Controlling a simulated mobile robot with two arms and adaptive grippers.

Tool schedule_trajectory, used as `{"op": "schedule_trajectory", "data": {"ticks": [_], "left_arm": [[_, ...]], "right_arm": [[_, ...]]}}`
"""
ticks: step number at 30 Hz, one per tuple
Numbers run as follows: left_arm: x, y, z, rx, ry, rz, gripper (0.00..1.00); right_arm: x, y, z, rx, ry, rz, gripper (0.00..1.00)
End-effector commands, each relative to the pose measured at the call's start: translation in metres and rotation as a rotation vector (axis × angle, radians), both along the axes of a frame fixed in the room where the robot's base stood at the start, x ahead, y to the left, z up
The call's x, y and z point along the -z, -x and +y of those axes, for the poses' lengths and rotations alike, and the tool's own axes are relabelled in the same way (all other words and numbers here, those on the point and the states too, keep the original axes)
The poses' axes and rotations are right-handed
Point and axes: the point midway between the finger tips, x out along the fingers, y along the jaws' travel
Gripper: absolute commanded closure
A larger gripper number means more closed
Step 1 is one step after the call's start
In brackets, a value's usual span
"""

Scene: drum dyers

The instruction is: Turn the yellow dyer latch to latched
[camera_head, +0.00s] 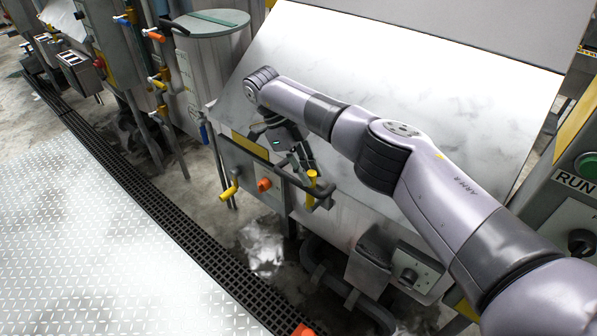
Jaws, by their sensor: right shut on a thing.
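The dyer is a large machine with a pale marbled sloping lid (375,60). At the lower front of the lid, a yellow latch handle (312,182) stands up beside a grey curved bar. My right gripper (303,168) reaches down over the lid edge and is shut at the top of this yellow handle. The fingers partly hide the handle's top, and the exact grip is small in the view. My left gripper is out of view.
An orange knob (264,185) and another yellow handle (230,189) sit left of my gripper. A grey control box (407,273) is below right, and a green button panel (588,166) is at the right edge. A drain grate (150,212) borders the metal floor plate.

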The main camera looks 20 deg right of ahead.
Motion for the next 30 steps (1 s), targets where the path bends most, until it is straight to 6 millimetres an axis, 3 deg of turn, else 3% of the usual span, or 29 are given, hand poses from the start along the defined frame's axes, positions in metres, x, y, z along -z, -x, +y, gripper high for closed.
{"op": "schedule_trajectory", "data": {"ticks": [6,16,17,25,30], "left_arm": [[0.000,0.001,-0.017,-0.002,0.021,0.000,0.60],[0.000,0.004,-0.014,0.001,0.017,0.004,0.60],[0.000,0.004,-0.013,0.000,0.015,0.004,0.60],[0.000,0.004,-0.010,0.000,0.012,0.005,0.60],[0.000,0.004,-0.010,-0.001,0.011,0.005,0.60]], "right_arm": [[-0.001,0.000,-0.001,-0.003,0.013,0.014,1.00],[-0.001,0.000,-0.002,-0.004,0.015,0.015,1.00],[-0.001,0.000,-0.002,-0.004,0.015,0.015,0.80],[0.000,0.001,-0.002,-0.004,0.013,0.017,0.61],[0.000,0.001,-0.001,-0.003,0.013,0.017,0.60]]}}
